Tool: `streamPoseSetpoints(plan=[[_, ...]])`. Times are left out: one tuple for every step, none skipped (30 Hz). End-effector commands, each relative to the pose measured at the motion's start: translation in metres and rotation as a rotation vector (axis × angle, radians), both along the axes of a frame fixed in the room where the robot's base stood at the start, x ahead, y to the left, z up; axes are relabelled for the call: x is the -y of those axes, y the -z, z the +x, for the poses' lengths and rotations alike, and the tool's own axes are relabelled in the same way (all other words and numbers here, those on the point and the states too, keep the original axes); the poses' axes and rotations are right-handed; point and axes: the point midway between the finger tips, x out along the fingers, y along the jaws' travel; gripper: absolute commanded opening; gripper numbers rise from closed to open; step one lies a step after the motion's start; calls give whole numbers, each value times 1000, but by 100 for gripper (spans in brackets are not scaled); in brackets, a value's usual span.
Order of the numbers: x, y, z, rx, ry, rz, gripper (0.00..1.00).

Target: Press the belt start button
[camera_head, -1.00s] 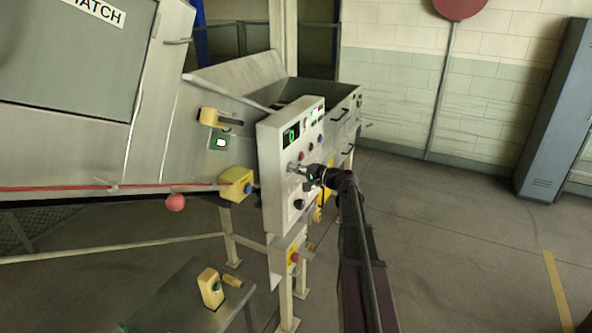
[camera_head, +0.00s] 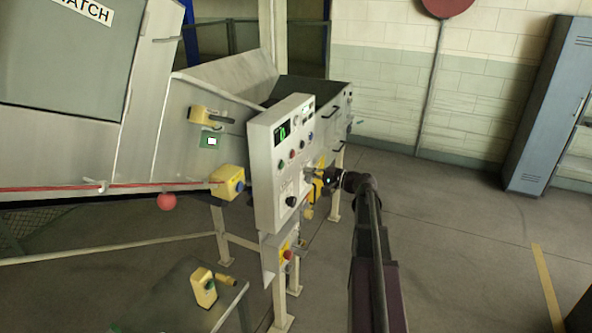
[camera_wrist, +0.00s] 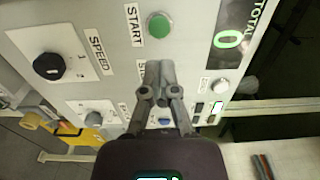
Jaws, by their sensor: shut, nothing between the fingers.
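The green START button (camera_wrist: 159,26) is on the grey control panel, at the top of the wrist view beside its START label (camera_wrist: 134,25). In the head view the green button (camera_head: 281,164) shows on the panel face (camera_head: 265,180). My gripper (camera_wrist: 160,68) is shut and empty. Its fingertips appear just below the START button in the wrist view and partly hide another label and whatever is behind them. In the head view my gripper (camera_head: 309,176) is in front of the panel, to the right of the green button.
A black SPEED knob (camera_wrist: 49,66), a blue button (camera_wrist: 164,122) and a green number display (camera_wrist: 229,40) are on the panel. Open floor lies to the right.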

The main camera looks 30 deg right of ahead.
Motion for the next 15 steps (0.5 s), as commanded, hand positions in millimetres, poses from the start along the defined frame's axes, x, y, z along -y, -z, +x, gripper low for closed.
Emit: streamPoseSetpoints(plan=[[5,0,-8,0,1,0,0],[7,0,-11,0,1,0,0],[11,0,-16,0,1,0,0],[14,0,-19,0,1,0,0],[16,0,-22,0,1,0,0],[18,0,-26,0,0,0,0],[21,0,-28,0,0,0,0],[22,0,-30,0,0,0,0],[25,0,-33,0,0,0,0],[26,0,-34,0,0,0,0],[27,0,-36,0,-1,0,0],[28,0,-37,0,-1,0,0],[29,0,-38,0,-2,0,0],[29,0,-39,0,-2,0,0],[30,0,-40,0,-2,0,0]])
